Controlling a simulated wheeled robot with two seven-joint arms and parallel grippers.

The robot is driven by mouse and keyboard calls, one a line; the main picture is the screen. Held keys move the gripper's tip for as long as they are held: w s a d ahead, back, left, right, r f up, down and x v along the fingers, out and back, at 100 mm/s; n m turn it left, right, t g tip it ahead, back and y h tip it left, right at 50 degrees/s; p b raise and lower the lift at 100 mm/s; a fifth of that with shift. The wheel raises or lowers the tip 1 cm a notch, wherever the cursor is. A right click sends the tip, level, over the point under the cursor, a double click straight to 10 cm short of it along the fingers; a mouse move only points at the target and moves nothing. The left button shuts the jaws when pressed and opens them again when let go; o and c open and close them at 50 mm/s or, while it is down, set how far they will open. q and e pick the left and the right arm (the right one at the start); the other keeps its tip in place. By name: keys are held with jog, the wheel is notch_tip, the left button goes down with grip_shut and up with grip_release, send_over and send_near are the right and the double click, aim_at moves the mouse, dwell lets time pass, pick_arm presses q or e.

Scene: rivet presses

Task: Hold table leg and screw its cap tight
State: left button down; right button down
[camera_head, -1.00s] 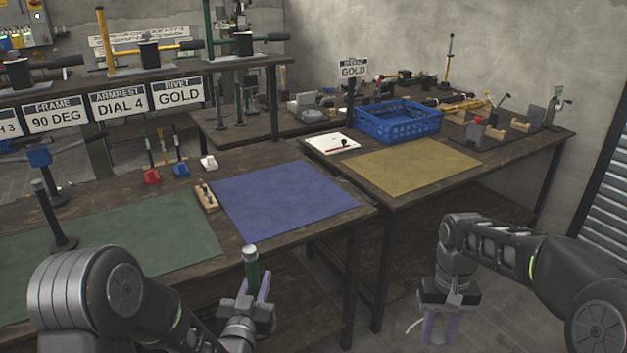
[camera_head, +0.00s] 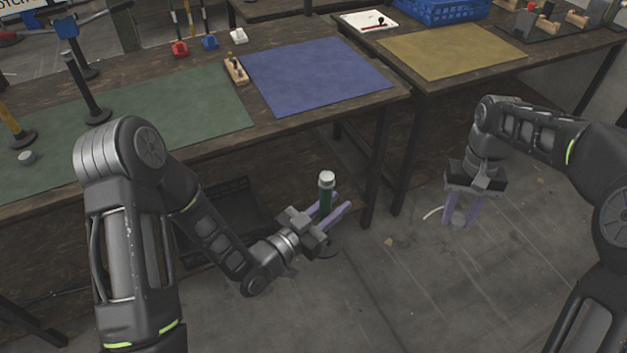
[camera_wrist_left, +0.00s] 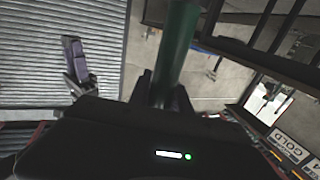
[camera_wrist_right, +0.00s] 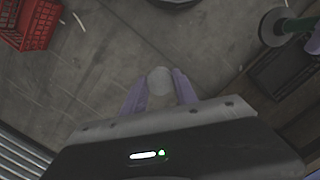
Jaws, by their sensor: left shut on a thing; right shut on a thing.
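The table leg (camera_head: 326,197) is a green rod with a pale silver top end. It stands about upright in my left gripper (camera_head: 328,212), which is shut on it. The green rod fills the upper middle of the left wrist view (camera_wrist_left: 176,45). My right gripper (camera_head: 461,213) points down to the right of the leg, well apart from it. It is shut on a small pale grey cap (camera_wrist_right: 159,86), seen between its purple fingers in the right wrist view. The leg also shows at that view's top right (camera_wrist_right: 299,25).
A bench with a green mat (camera_head: 150,125) and blue mat (camera_head: 318,75) lies behind the left gripper. A second bench has a yellow mat (camera_head: 450,50) and a blue crate (camera_head: 445,12). A red crate (camera_wrist_right: 32,22) is on the floor. Floor between the grippers is open.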

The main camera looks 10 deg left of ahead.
pick_arm(q)
jog(key=shift+s+d+f+m+g+h, duration=0.3)
jog(key=shift+s+d+h, duration=0.15)
jog(key=shift+d, duration=0.2)
jog(key=shift+s+d+f+m+g+h, duration=0.2)
jog(key=shift+s+d+m+g+h, duration=0.15)
jog(key=shift+d, duration=0.25)
pick_arm(e)
jog(key=s+a+r+m+t, duration=0.1)
jog(key=s+a+r+m, duration=0.1)
jog(key=a+r+m, duration=0.6)
jog(key=s+a+r+m+t+y, duration=0.1)
jog(key=s+a+r+m, duration=0.1)
jog(key=a+r+m, duration=0.7)
jog(key=a+m, duration=0.6)
jog(key=a, duration=0.3)
jog(key=shift+s+r+m, duration=0.2)
jog(key=shift+s+m, duration=0.1)
jog(key=shift+s, duration=0.1)
jog(key=shift+f, duration=0.1)
jog(key=shift+f, duration=1.95)
jog(key=shift+f, duration=0.9)
